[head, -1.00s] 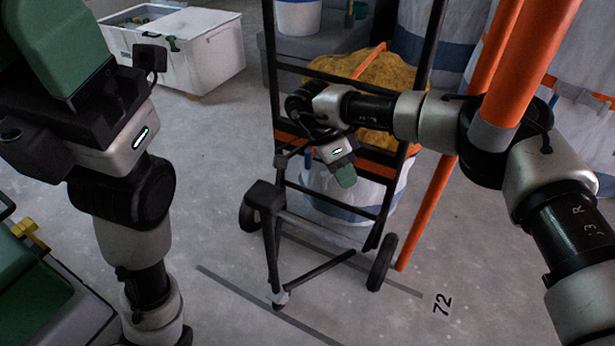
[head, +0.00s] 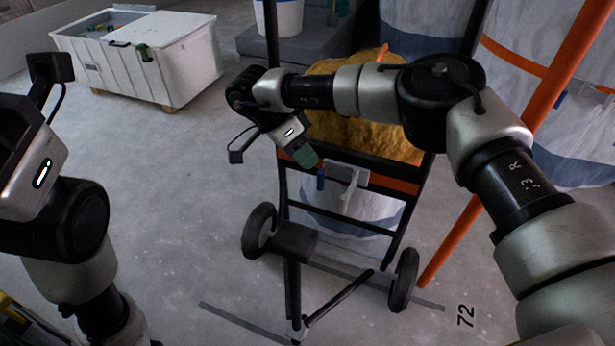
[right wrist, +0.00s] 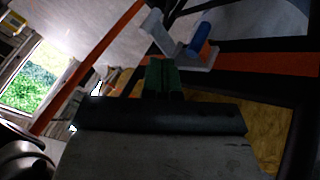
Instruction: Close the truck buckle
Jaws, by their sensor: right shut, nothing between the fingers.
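The truck buckle (head: 346,173) is a grey metal piece on the orange strap (head: 392,181) across the hand truck (head: 283,205). A small blue tab (head: 320,179) sits at its left side. In the right wrist view the buckle's grey lever (right wrist: 178,50) stands out from the strap, with the blue tab (right wrist: 201,33) beside it. My right gripper (head: 306,157) has green fingertips, shut and empty, just up and left of the buckle. Its fingertips (right wrist: 164,78) appear close to the lever; contact cannot be told. My left gripper's fingers are outside the head view.
A yellow sack (head: 352,120) rests on the truck above a white-blue one (head: 350,212). An orange pole (head: 452,240) stands at right. A white bin (head: 150,58) is at the back left. Open floor (head: 180,200) lies left of the truck.

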